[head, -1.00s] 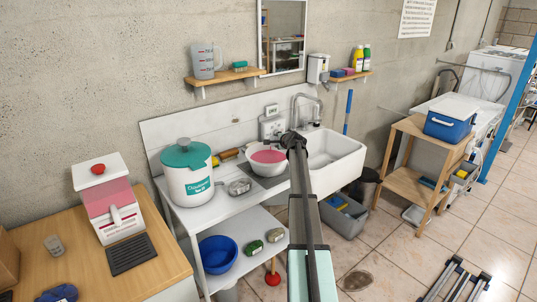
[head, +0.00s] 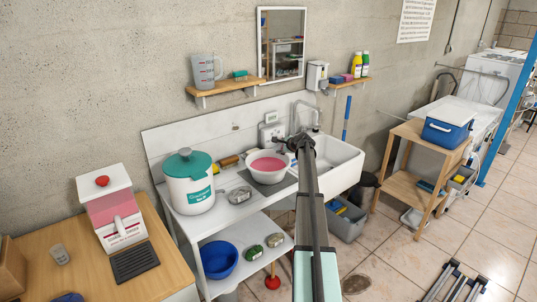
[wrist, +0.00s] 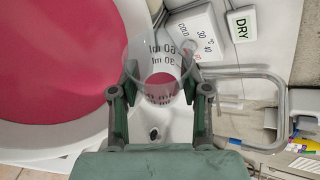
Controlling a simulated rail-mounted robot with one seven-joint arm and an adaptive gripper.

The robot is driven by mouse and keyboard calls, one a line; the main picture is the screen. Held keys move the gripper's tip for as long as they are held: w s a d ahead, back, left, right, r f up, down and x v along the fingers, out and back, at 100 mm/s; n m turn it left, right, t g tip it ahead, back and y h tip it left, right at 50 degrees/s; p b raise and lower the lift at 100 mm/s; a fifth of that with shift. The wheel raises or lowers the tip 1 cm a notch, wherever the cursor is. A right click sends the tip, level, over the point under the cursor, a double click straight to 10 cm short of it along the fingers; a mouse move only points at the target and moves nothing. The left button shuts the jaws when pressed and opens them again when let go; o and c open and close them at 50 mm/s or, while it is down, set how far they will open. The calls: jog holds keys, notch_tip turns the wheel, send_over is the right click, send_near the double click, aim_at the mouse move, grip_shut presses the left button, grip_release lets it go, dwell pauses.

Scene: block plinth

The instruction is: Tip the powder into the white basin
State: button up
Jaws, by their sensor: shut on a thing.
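The white basin (head: 268,180) stands on the white counter beside the sink, with pink contents inside. In the wrist view the basin (wrist: 30,142) fills the left side, its pink surface wide and smooth. My gripper (wrist: 160,77) is shut on a clear measuring cup (wrist: 150,50) with "60 ml" marks. Pink powder (wrist: 162,88) shows in the cup's bottom. The cup is just right of the basin's rim in the wrist view. In the head view my gripper (head: 299,144) is at the basin's right, and the cup is hard to make out.
A white tub with teal lid (head: 188,182) and a metal tin (head: 240,195) stand left of the basin. The sink (head: 335,160) and tap (head: 305,112) are right. A pink-filled dispenser (head: 112,210) stands on the wooden table. A shelf and mirror hang above.

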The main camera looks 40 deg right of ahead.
jog(key=shift+a+f, duration=0.15)
jog(key=shift+f, duration=0.1)
jog(key=shift+w+r+m+y+p, duration=0.1)
jog(key=shift+r+m+y+p, duration=0.5)
jog(key=shift+p, duration=0.65)
jog(key=shift+d+f+m+y+p, duration=0.25)
jog(key=shift+d+m+y+p, duration=0.35)
jog(key=shift+m+y+p, duration=0.3)
jog(key=shift+w+d+r+m+y+p, duration=0.1)
jog(key=shift+d+m+y+p, duration=0.4)
jog(key=shift+d+p, duration=0.45)
jog(key=shift+d+m+y+p, duration=0.35)
jog(key=shift+m+y, duration=0.05)
jog(key=shift+y, duration=0.1)
jog(key=shift+d+m+t+y+p, duration=0.3)
jog(key=shift+d+m+y+p, duration=0.6)
jog(key=shift+m+y, duration=0.2)
